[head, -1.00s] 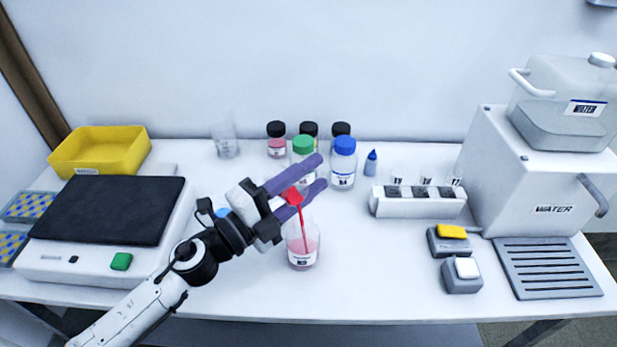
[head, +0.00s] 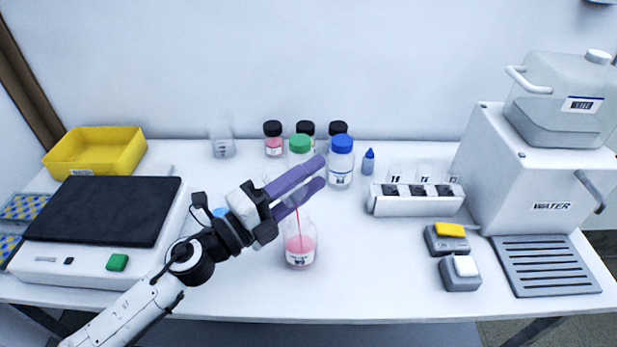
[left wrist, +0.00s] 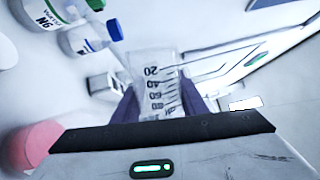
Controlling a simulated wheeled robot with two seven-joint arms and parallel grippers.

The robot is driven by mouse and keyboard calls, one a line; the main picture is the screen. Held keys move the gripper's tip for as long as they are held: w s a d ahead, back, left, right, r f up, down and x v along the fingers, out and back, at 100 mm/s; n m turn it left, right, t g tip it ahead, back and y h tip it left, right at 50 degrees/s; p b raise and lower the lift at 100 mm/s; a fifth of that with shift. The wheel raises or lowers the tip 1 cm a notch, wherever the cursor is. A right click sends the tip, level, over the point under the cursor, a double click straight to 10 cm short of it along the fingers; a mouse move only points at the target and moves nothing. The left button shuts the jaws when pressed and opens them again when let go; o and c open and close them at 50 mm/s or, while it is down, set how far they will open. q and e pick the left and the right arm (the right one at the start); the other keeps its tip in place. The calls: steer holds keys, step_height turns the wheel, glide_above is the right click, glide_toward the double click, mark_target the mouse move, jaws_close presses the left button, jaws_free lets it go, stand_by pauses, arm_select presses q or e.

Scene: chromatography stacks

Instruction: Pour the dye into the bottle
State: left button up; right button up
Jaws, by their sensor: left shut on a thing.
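My left gripper (head: 321,172) has purple fingers and is shut on a clear graduated beaker (left wrist: 158,85), whose black scale marks show in the left wrist view. In the head view the beaker is mostly hidden by the fingers. It is held above an open clear bottle (head: 300,248) at the front middle of the bench. A thin red stream (head: 298,222) runs down into the bottle, which stands upright with pink liquid in its lower part. Pink liquid (left wrist: 32,145) also shows at the left of the left wrist view. My right gripper is out of view.
Behind stand a green-capped bottle (head: 300,146), a blue-capped bottle (head: 341,165) and several black-capped bottles. A white scale (head: 90,265) and yellow tray (head: 97,153) are left. A white rack (head: 415,205) and water dispenser (head: 540,180) are right.

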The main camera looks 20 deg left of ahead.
arm_select(q)
steer(key=n+p, duration=0.1)
steer(key=n, duration=0.1)
steer(key=a+r+n+p, duration=0.1)
steer(key=n+p, duration=0.1)
steer(key=r+n+y+p, duration=0.1)
steer(key=n+p, duration=0.1)
steer(key=n, duration=0.1)
steer(key=shift+w+a+t, duration=0.15)
steer(key=shift+w+t, duration=0.15)
steer(key=shift+w, duration=0.1)
